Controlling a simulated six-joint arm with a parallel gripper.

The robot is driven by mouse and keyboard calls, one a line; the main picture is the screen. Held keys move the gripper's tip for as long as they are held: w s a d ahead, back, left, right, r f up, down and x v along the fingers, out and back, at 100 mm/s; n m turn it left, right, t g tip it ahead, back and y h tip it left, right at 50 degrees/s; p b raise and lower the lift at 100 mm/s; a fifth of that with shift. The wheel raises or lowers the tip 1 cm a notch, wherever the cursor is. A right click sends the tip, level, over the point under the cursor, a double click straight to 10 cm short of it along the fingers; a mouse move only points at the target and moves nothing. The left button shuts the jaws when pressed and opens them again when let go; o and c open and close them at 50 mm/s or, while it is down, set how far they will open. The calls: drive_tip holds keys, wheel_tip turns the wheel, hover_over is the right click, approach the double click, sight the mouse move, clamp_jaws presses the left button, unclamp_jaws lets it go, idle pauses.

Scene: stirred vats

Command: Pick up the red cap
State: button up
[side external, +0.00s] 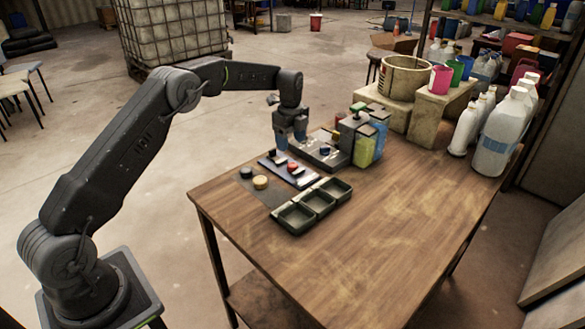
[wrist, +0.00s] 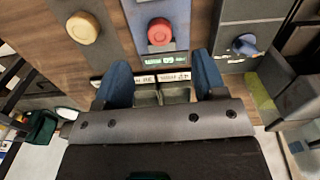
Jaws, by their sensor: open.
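In the side external view the red cap (side external: 292,167) is small and lies on the dark strip on the table, below my gripper (side external: 290,144). My gripper is open, its two blue fingers apart with nothing held between them; it also shows in the wrist view (wrist: 162,62). The fingers are above the table and apart from the cap. The exact height gap is hard to judge.
A yellowish cap (wrist: 83,28) lies left of the red one and a blue cap (wrist: 245,45) lies right. A compartment tray (side external: 313,203) sits in front. Coloured containers (side external: 362,140) stand close to my gripper's right.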

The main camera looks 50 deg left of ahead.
sight(291, 164)
drive_tip(key=f, duration=0.8)
drive_tip(key=shift+s+d+f, duration=0.15)
drive_tip(key=shift+d+f, duration=0.05)
drive_tip(key=shift+c, duration=0.2)
drive_tip(key=c, duration=1)
drive_tip(key=shift+r, duration=0.1)
drive_tip(key=shift+r, duration=0.1)
